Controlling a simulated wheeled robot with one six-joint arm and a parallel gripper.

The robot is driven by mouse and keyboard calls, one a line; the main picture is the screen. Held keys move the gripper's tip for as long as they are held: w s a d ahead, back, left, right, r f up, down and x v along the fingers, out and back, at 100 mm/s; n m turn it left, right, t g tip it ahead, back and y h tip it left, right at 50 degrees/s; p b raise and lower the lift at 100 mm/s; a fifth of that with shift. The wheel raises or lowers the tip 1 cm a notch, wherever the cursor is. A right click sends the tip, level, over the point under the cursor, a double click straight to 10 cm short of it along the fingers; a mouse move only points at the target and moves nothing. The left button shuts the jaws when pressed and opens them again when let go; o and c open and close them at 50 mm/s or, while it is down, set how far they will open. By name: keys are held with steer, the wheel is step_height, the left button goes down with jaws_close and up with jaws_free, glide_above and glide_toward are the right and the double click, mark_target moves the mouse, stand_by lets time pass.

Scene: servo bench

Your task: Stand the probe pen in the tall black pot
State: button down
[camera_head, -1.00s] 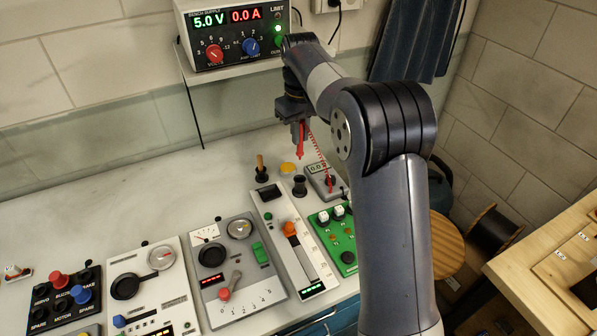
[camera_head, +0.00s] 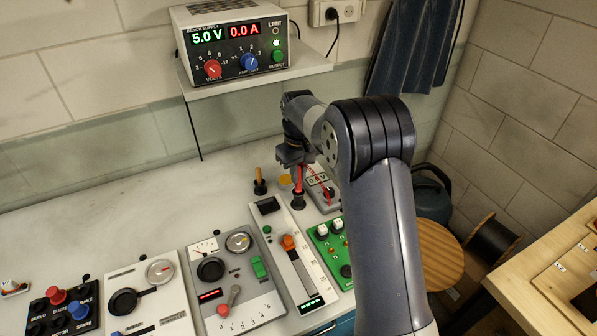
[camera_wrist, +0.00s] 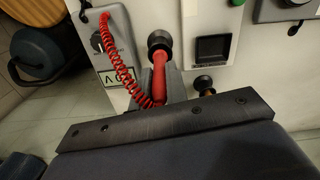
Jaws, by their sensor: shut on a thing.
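The red probe pen (camera_head: 299,179) hangs point down from my gripper (camera_head: 298,164), which is shut on it. In the wrist view the pen (camera_wrist: 159,76) lies between my gripper's fingers (camera_wrist: 159,88), with a coiled red lead (camera_wrist: 122,62) running from it to the meter. The tall black pot (camera_head: 298,202) stands on the bench right under the pen; it also shows in the wrist view (camera_wrist: 159,42). The pen's lower end meets the pot's mouth. How far it is inside, I cannot tell.
A second black pot (camera_head: 260,188) with a wooden-handled tool stands to the left. The meter (camera_head: 324,190) is close on the right. A slider panel (camera_head: 283,235) and a green board (camera_head: 333,250) lie in front.

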steer(key=shift+f, duration=0.1)
steer(key=shift+f, duration=0.5)
steer(key=c, duration=1.4)
jaws_free()
step_height(320, 180, up, 13)
steer(key=shift+r+b, duration=0.15)
steer(key=shift+b, duration=0.15)
